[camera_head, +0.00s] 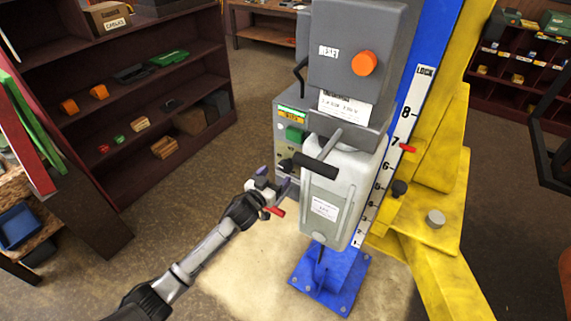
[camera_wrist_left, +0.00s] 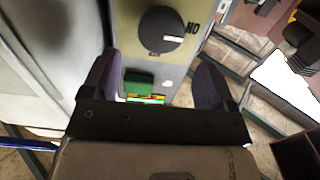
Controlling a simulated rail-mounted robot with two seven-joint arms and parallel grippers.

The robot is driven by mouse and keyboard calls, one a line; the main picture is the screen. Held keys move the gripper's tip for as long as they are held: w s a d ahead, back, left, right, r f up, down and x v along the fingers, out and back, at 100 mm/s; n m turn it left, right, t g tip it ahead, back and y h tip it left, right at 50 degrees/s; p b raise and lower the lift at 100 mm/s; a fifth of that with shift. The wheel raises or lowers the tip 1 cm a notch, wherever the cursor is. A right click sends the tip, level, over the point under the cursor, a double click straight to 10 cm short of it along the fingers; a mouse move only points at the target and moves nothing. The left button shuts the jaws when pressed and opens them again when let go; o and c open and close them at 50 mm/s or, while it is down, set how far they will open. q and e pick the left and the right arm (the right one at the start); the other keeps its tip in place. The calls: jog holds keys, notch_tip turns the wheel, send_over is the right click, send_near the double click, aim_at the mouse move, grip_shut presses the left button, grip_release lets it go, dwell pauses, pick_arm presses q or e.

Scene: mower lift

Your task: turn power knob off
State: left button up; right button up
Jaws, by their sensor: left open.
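The power knob (camera_wrist_left: 161,28) is a dark round dial on a beige panel (camera_wrist_left: 125,20), at the top of the left wrist view. Its white mark sits on its right side, near the lettering "ON", which appears upside down. In the head view the panel is on the grey control box (camera_head: 296,113), and I cannot clearly make out the knob there. My left gripper (camera_head: 273,178) is open and empty in front of the box's lower part. In the left wrist view its purple fingers (camera_wrist_left: 155,72) are spread, with the knob beyond their tips. My right gripper is not in view.
A green button (camera_wrist_left: 138,82) is below the knob in the wrist view. A black lever handle (camera_head: 316,167) projects beside my left gripper. An orange button (camera_head: 364,63) is on the upper box. The blue post (camera_head: 432,40) and yellow lift frame (camera_head: 440,215) stand to the right.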

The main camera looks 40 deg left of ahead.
aim_at(284, 167)
pick_arm(q)
jog(key=shift+w+a, duration=0.2)
jog(key=shift+w, duration=1.45)
jog(key=shift+w+a, duration=0.2)
jog(key=shift+w, duration=1.45)
jog(key=shift+c, duration=0.3)
jog(key=c, duration=0.8)
